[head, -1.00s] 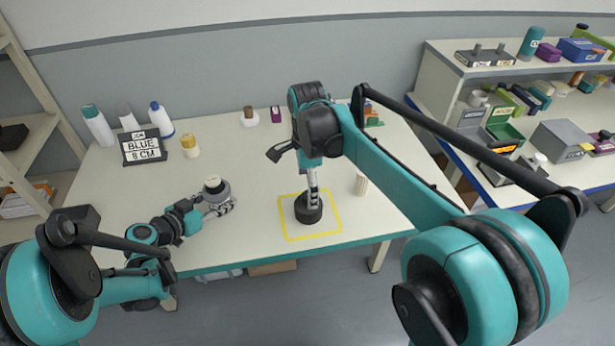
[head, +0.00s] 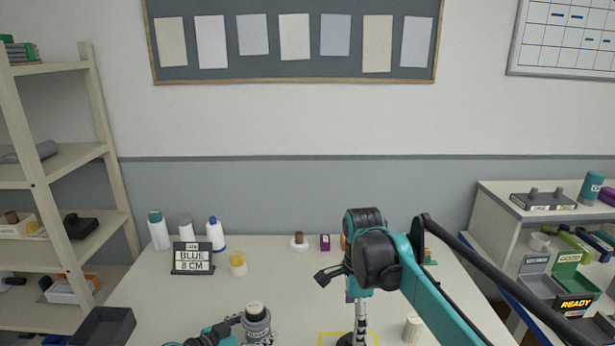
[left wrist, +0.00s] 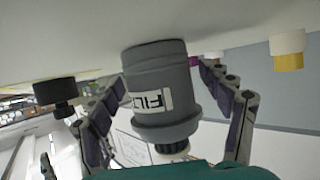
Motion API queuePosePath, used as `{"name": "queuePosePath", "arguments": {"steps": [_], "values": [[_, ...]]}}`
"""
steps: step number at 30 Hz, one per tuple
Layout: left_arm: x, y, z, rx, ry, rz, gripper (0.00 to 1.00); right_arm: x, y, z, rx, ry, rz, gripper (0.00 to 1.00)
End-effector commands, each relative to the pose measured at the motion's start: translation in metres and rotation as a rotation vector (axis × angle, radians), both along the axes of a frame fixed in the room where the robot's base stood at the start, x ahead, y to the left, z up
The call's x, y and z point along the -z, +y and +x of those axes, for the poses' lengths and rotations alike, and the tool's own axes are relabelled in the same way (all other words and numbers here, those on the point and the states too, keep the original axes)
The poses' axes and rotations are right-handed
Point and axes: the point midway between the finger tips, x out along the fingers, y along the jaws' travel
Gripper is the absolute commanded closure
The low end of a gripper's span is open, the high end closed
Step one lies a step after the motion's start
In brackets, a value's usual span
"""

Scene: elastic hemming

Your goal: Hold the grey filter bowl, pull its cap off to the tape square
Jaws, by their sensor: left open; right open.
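In the left wrist view the bowl (left wrist: 160,80), with a white label, is between the fingers of my open left gripper (left wrist: 165,105); contact is unclear. In the head view my left gripper (head: 255,337) is around the bowl, partly cut off by the lower edge. My right gripper (head: 359,326) is open and points down at the dark cap (head: 347,341) in the yellow tape square (head: 328,334). The cap (left wrist: 55,92) also shows in the left wrist view.
A sign (head: 192,258) reading BLUE 8 CM, several bottles (head: 216,235) and a yellow jar (head: 238,263) stand at the back left. A pale ribbed cylinder (head: 412,329) stands right of the square. A side shelf (head: 500,215) with bins is at the right.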

Motion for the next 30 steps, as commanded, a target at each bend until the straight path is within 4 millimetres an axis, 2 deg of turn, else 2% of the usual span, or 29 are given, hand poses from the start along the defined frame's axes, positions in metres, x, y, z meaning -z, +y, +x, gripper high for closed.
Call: {"name": "queuePosePath", "arguments": {"steps": [5,18,23,30], "values": [[-0.006,0.01,-0.01,-0.003,0.001,-0.001,0.21,0.0,0.0,0.0,0.0,0.0,0.0,0.09],[-0.04,0.064,-0.072,-0.004,0.0,-0.001,0.21,0.0,0.0,0.0,0.0,0.0,0.0,0.09],[-0.047,0.072,-0.082,-0.002,-0.001,0.001,0.21,0.0,0.0,0.0,0.0,0.0,0.0,0.09],[-0.073,0.073,-0.084,0.0,0.0,0.0,0.21,0.0,0.0,0.0,0.0,0.0,0.0,0.09]]}}
